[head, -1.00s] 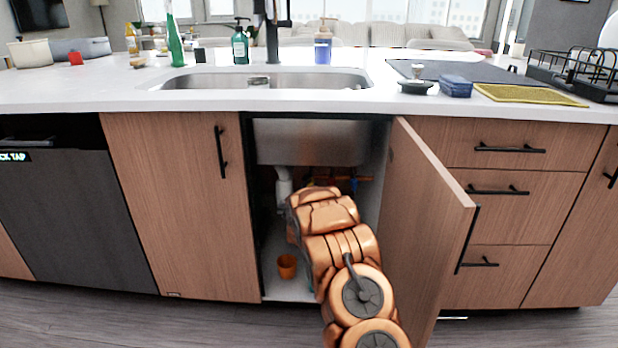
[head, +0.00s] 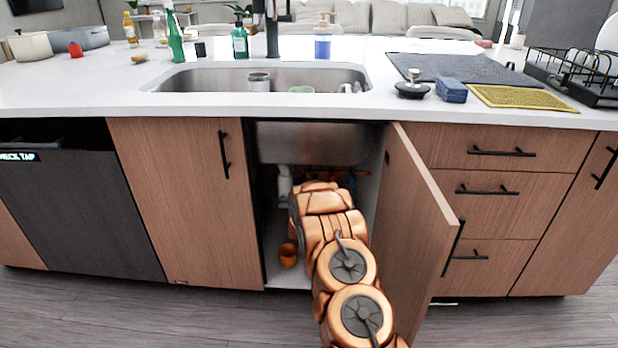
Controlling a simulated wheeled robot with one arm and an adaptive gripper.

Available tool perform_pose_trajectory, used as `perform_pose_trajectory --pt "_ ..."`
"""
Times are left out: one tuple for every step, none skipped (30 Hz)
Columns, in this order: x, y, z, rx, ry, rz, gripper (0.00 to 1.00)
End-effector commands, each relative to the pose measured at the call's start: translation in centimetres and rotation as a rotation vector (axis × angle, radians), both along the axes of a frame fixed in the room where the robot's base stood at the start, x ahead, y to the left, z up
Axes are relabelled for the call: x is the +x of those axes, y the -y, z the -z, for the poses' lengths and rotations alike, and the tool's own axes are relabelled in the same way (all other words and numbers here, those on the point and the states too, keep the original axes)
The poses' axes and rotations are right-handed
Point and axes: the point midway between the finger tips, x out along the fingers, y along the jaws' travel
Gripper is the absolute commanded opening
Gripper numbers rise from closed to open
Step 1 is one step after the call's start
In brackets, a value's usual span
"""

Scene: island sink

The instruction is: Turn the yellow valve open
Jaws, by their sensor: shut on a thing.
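The yellow valve is not visible; my orange arm reaches into the open cabinet under the sink and blocks the view there. My gripper at the far end of the arm is hidden behind the arm's links, so its fingers cannot be seen. A copper-coloured pipe (head: 325,170) with a small blue part (head: 351,180) shows in shadow beneath the sink basin, just beyond the arm. A white drain pipe (head: 284,182) hangs to the left of the arm.
The cabinet door (head: 413,220) stands open close to the arm's right side. An orange cup (head: 288,255) sits on the cabinet floor at left. The sink (head: 210,79) is above. The cabinet opening is narrow, with a little room left of the arm.

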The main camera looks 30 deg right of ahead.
Motion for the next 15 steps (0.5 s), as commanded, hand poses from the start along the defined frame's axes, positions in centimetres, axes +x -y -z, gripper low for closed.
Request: perform_pose_trajectory --pt "0.05 -0.03 -0.21 -0.012 -0.008 -0.001 0.00" --pt "0.05 -0.03 -0.21 -0.020 -0.012 -0.001 0.00" --pt "0.06 -0.03 -0.21 -0.027 -0.018 -0.001 0.00" --pt "0.05 -0.02 -0.21 -0.032 -0.021 -0.001 0.00" --pt "0.06 -0.02 -0.21 -0.036 -0.024 -0.001 0.00" --pt "0.07 -0.02 -0.21 -0.041 -0.027 -0.001 0.00" --pt "0.08 -0.02 -0.21 -0.044 -0.030 -0.001 0.00" --pt "0.08 -0.02 -0.20 -0.046 -0.031 -0.001 0.00" --pt "0.08 -0.02 -0.19 -0.048 -0.033 -0.001 0.00" --pt "0.07 -0.01 -0.20 -0.049 -0.033 -0.001 0.00" --pt "0.08 -0.02 -0.20 -0.050 -0.034 -0.001 0.00" --pt "0.08 -0.02 -0.20 -0.051 -0.034 -0.001 0.00" --pt "0.08 -0.02 -0.19 -0.051 -0.034 -0.001 0.00" --pt "0.09 -0.02 -0.20 -0.051 -0.034 -0.001 0.00" --pt "0.08 -0.01 -0.20 -0.051 -0.034 -0.001 0.00"
